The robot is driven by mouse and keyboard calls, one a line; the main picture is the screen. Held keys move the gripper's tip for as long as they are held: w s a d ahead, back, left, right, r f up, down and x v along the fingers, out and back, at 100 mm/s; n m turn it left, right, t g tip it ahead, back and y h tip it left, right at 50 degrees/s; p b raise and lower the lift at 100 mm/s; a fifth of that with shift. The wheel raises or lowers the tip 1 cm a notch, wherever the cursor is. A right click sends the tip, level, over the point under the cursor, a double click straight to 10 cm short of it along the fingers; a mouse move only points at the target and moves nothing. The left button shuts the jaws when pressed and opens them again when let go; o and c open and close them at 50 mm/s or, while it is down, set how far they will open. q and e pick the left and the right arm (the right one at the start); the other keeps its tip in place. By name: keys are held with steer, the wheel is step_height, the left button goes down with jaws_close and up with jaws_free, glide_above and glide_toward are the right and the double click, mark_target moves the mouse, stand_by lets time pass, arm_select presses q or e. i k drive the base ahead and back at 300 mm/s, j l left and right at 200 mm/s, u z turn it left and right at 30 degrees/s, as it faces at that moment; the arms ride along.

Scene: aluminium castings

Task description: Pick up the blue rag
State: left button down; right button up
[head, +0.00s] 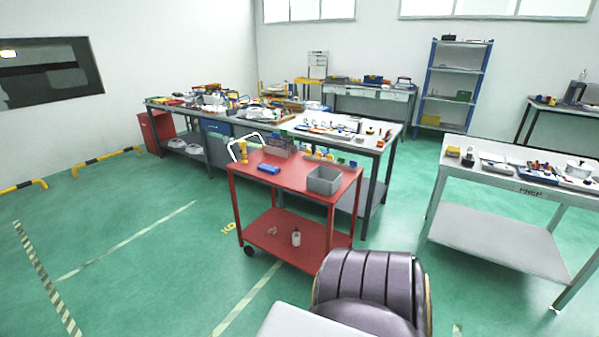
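A small, flat blue thing that looks like the folded blue rag (268,169) lies on the top shelf of the red cart (290,177), left of the grey bin. It is small in the head view, so its cloth texture is not clear. Nothing covers it. Neither of my grippers shows in this view.
A grey bin (324,180) stands on the cart's right half, and a white bottle (296,237) on its lower shelf. A long cluttered workbench (377,144) stands behind the cart. Another table (463,178) is at the right. The green floor (150,260) left of the cart is clear.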

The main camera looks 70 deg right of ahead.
mark_target(270, 170)
steer(key=k+j+z, duration=0.1)
steer(key=z, duration=0.3)
steer(key=k+j+z, duration=0.1)
steer(key=z, duration=0.3)
steer(key=k+l, duration=0.05)
steer(key=k, duration=0.05)
